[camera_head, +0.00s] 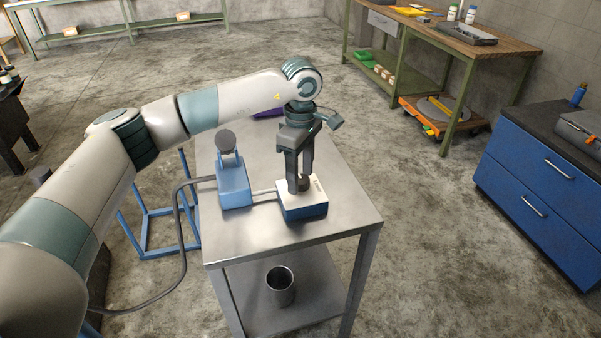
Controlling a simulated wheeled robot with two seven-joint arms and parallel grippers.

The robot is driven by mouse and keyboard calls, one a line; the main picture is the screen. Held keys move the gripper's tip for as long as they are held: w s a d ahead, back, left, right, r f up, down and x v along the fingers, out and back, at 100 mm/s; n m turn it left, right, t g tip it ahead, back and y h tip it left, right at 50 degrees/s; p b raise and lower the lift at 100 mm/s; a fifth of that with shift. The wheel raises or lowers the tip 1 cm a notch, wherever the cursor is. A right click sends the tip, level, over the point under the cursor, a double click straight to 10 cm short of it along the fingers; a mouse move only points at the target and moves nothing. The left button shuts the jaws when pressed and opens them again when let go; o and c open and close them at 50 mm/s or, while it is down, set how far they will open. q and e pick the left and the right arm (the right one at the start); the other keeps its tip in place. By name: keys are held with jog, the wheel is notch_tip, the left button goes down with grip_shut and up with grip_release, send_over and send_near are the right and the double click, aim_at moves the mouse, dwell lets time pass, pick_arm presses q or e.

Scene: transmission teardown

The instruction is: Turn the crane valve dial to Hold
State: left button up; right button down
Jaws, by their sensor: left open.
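The valve box (302,207) is a blue block with a pale top, on the metal table (250,238) near its front right. A dark round dial (305,184) sits on the pale top. My left gripper (299,187) points straight down over the dial, with its fingertips at dial height. The gripper is open and its fingers stand around or close beside the dial; contact cannot be told. The fingers partly hide the dial, and the labels are too small to read. My right gripper is not in view.
A blue unit (234,184) with a round gauge (226,140) stands left of the valve box, with a hose (180,235) running from it. A metal cup (280,286) stands on the lower shelf. A blue drawer cabinet (540,190) is at right.

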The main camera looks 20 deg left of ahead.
pick_arm(q)
jog(key=shift+r, duration=0.1)
jog(key=shift+r, duration=0.55)
notch_tip(320, 180, up, 9)
jog(key=b, duration=0.2)
notch_tip(320, 180, up, 7)
send_over(301, 178)
jog(key=shift+s+r, duration=0.1)
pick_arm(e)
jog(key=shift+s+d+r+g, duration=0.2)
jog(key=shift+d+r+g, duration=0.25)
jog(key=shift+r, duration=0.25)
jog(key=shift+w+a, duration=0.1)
